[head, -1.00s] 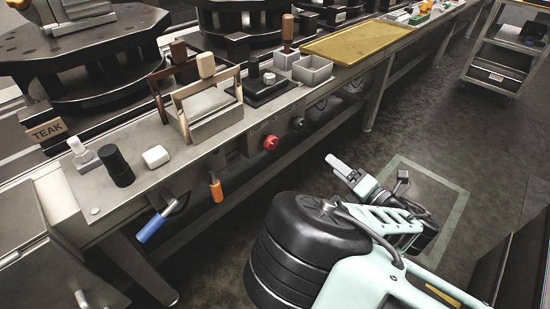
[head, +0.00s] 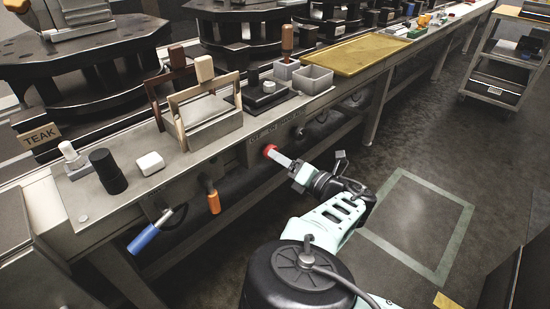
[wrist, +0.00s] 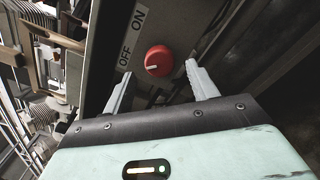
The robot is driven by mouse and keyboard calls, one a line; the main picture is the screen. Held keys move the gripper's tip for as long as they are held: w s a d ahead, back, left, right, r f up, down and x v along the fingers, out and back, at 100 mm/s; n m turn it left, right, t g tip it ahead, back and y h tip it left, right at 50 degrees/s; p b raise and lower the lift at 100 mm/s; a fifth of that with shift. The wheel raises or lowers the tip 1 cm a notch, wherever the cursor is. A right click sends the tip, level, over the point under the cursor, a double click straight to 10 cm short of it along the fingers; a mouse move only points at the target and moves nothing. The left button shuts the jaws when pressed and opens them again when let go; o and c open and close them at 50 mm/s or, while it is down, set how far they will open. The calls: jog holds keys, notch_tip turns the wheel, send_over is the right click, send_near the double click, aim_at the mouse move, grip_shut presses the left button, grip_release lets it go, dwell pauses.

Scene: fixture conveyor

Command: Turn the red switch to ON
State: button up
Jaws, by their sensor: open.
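The red switch (head: 270,150) is a round knob on the front panel below the bench top in the head view. In the wrist view the red switch (wrist: 158,61) has a white pointer line that points left, toward the OFF label (wrist: 125,57). The ON label (wrist: 139,18) is above it, toward the top of the picture. My gripper (head: 282,159) is at the knob in the head view. In the wrist view the two fingers of my gripper (wrist: 155,80) are apart, one on each side of the knob and a little short of it. I cannot tell whether they touch it.
A blue handle (head: 150,235) and an orange handle (head: 212,197) stick out from the bench front to the left. Wooden frames (head: 205,110), grey bins (head: 313,79) and a yellow tray (head: 355,55) stand on the bench. The floor to the right (head: 415,215) is clear.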

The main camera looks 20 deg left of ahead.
jog(key=shift+x, duration=1.7)
jog(key=c, duration=1)
